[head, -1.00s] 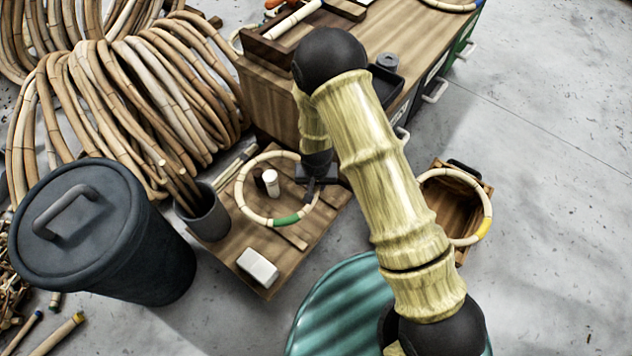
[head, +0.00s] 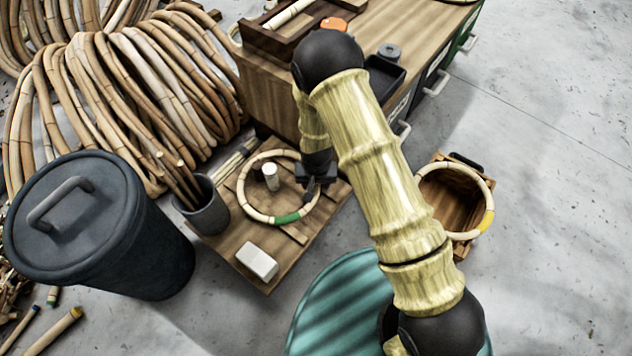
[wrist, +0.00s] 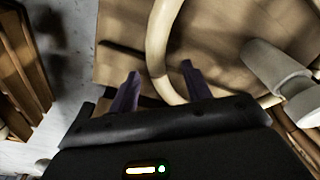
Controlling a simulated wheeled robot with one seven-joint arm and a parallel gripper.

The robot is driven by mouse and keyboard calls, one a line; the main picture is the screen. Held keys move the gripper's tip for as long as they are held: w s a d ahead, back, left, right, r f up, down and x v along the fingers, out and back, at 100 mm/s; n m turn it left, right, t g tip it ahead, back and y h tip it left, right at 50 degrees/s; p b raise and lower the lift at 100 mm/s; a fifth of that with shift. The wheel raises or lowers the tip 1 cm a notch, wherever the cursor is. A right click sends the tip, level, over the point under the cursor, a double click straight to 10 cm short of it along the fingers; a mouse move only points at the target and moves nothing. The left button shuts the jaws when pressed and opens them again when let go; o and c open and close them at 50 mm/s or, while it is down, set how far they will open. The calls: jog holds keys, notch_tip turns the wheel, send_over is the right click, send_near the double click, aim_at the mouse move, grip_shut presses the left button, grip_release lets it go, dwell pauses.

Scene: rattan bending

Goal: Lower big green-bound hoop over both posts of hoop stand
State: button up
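The big green-bound hoop (head: 248,201) is a pale cane ring with a green wrap (head: 287,218) on its near side. It is around both posts of the hoop stand in the head view: a white-topped post (head: 271,178) and a darker post (head: 258,172). Its height above the board is hard to tell. My gripper (head: 311,188) is at the hoop's right side. In the wrist view, the fingers of my gripper (wrist: 162,88) are apart, with the hoop (wrist: 158,45) passing between them and visible gaps beside it. A white post (wrist: 270,66) shows inside the hoop.
The wooden board (head: 318,222) carries a white block (head: 257,261). A grey pot (head: 208,212) and a lidded dark bin (head: 110,240) stand left. A cabinet (head: 270,95) rises behind. A yellow-bound hoop (head: 487,222) lies on a crate at right. A teal round surface (head: 335,310) is in front.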

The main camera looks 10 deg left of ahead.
notch_tip(320, 180, up, 17)
jog(key=s+p, duration=0.2)
jog(key=p, duration=0.7)
jog(key=shift+d+r+p, duration=0.15)
jog(key=shift+d+p, duration=0.05)
jog(key=shift+p, duration=0.2)
jog(key=d+r+m+p, duration=0.1)
jog(key=d+r+p, duration=0.2)
jog(key=d+r, duration=0.5)
jog(key=d+r+p, duration=0.4)
jog(key=d+r, duration=0.1)
jog(key=r, duration=0.8)
jog(key=s+d+r+m+t+p, duration=0.1)
jog(key=s+d+r+p, duration=0.3)
jog(key=r, duration=0.3)
jog(key=s+d+r+p, duration=0.2)
jog(key=s+d+r, duration=0.1)
jog(key=d+r, duration=0.45)
jog(key=w+p+v, duration=0.2)
jog(key=p+v, duration=1)
jog(key=w+r+p+v, duration=0.1)
jog(key=w+p+v, duration=0.2)
jog(key=p+v, duration=0.9)
jog(key=w+p+v, duration=0.2)
jog(key=p+v, duration=1)
jog(key=shift+w+a+r+p, duration=0.3)
jog(key=shift+a+r, duration=0.05)
jog(key=shift+a, duration=0.4)
